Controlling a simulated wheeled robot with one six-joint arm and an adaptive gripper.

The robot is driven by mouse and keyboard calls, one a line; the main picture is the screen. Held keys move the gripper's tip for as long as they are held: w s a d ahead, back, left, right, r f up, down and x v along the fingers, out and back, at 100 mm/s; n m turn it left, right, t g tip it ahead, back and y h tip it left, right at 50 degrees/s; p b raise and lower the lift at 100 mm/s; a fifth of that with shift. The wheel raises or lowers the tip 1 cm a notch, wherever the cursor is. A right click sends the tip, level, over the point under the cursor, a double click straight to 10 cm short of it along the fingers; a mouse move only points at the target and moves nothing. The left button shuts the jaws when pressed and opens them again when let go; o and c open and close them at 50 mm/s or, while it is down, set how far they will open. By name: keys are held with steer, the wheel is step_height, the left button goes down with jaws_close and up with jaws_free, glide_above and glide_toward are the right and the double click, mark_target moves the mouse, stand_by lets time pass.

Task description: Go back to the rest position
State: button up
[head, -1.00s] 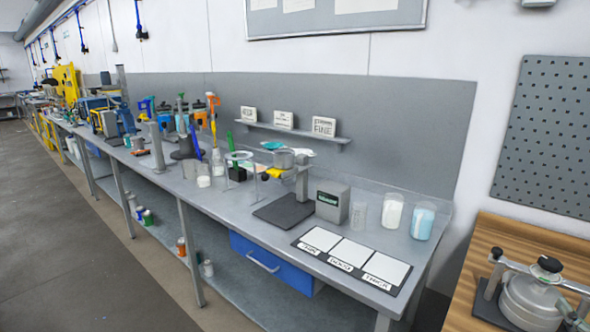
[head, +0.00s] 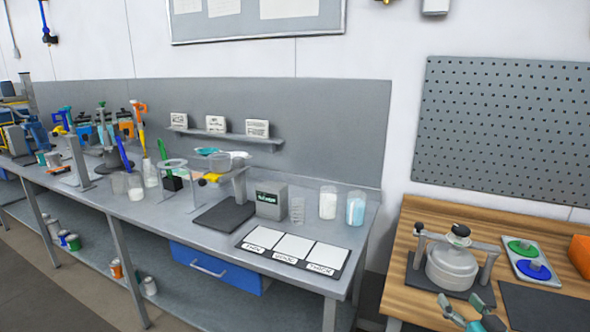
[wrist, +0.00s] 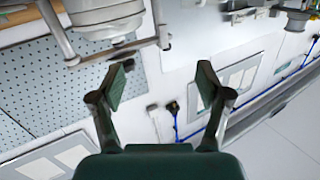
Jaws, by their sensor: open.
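My gripper (head: 464,312) shows at the bottom right edge of the head view, in front of the wooden table. In the wrist view my gripper (wrist: 162,84) has its two fingers spread wide, with nothing between them but the white wall behind. The grey lidded pot (head: 452,266) with a black knob and side clamp arms stands on a dark base on the wooden table, beyond my gripper. The pot's pale body also shows in the wrist view (wrist: 105,14), at the top left and apart from the fingers. Most of my arm is out of the head view.
The wooden table (head: 400,285) also bears a tray (head: 545,255) with green and blue discs, a dark mat (head: 548,306) and an orange block (head: 580,254). The long grey bench (head: 130,208) to the left is crowded with labware. A pegboard (head: 505,130) hangs behind. Floor is clear at lower left.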

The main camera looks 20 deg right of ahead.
steer(key=s+a+f+g+y, duration=0.1)
steer(key=s+a+f, duration=0.2)
steer(key=a+f, duration=0.6)
steer(key=s+a+f, duration=0.4)
steer(key=a+f, duration=0.2)
steer(key=a, duration=0.7)
steer(key=s+a+r+n+y, duration=0.1)
steer(key=s+a+n+y, duration=0.1)
steer(key=s+a, duration=0.6)
steer(key=s+a+r+n+y, duration=0.2)
steer(key=s+a, duration=0.6)
steer(key=s, duration=0.6)
steer(key=shift+s+a+r+n+y, duration=0.25)
steer(key=shift+a+n+y, duration=0.1)
steer(key=shift+n+y, duration=0.5)
